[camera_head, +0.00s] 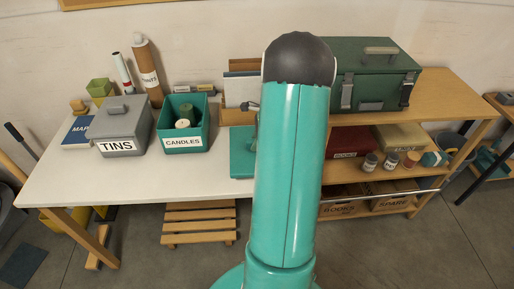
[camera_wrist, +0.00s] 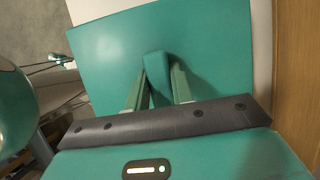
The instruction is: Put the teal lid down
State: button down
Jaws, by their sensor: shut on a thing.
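The teal lid (camera_wrist: 110,50) fills much of the wrist view as a flat plate with a block handle. My gripper (camera_wrist: 157,90) is shut on that handle, one finger on each side. In the head view the left part of the lid (camera_head: 240,158) shows beside my arm, over the right end of the white table; my arm hides the rest and the gripper. I cannot tell whether the lid touches the table. The teal box labelled CANDLES (camera_head: 184,143) stands open to the left, with candles (camera_head: 186,113) inside.
A grey lidded TINS box (camera_head: 122,125) and a blue book (camera_head: 78,131) stand further left on the white table (camera_head: 140,180). A green toolbox (camera_head: 375,75) sits on the wooden shelf (camera_head: 445,95) at right. The table front beside the CANDLES box is clear.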

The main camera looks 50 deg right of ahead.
jog(key=shift+d+f, duration=0.2)
jog(key=shift+f, duration=0.1)
jog(key=shift+d+f, duration=0.15)
jog(key=shift+f, duration=1.55)
jog(key=shift+f, duration=0.1)
jog(key=c, duration=1.2)
grip_release()
jog(key=v, duration=1.2)
